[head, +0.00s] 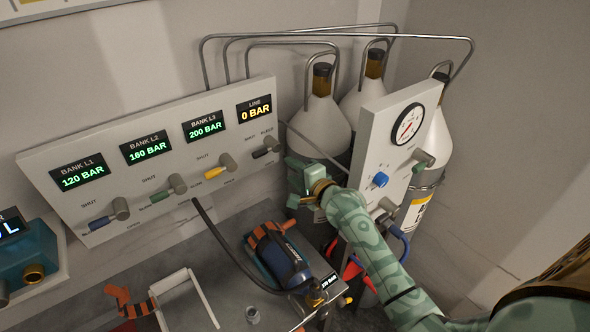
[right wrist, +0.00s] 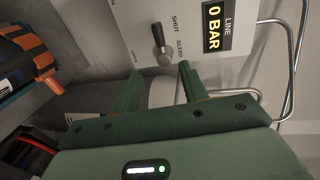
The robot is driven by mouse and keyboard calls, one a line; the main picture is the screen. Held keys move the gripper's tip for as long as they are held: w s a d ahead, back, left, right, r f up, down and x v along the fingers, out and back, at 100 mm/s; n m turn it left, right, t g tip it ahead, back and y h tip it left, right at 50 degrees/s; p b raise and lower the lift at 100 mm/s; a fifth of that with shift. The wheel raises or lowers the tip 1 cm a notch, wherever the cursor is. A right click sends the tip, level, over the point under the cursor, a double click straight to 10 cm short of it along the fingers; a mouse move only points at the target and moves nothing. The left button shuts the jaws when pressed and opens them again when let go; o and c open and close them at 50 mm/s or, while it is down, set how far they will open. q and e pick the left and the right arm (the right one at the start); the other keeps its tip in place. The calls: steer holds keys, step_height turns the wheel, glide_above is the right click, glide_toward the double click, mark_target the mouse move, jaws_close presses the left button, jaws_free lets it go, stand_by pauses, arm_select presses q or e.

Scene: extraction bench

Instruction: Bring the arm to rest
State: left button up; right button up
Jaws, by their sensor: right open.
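My right arm (head: 365,240) is green and patterned, and it reaches up and left from the lower right in the head view. Its right gripper (head: 294,172) is beside the right end of the white valve panel (head: 150,150). In the right wrist view the gripper (right wrist: 160,86) has its two green fingers apart with nothing between them. The bleed valve lever (right wrist: 159,38) stands just beyond the fingertips, apart from them. It also shows in the head view, a dark lever (head: 260,154) under the line display. My left gripper is not in view.
The line display (head: 254,109) reads 0 BAR. A blue cylinder with orange straps (head: 285,258) lies on the bench below the gripper. White gas bottles (head: 320,125) and a gauge panel (head: 400,105) stand close on the right. Steel pipes (head: 310,36) arch above.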

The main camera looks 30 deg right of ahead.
steer(key=shift+s, duration=0.2)
stand_by(0.4)
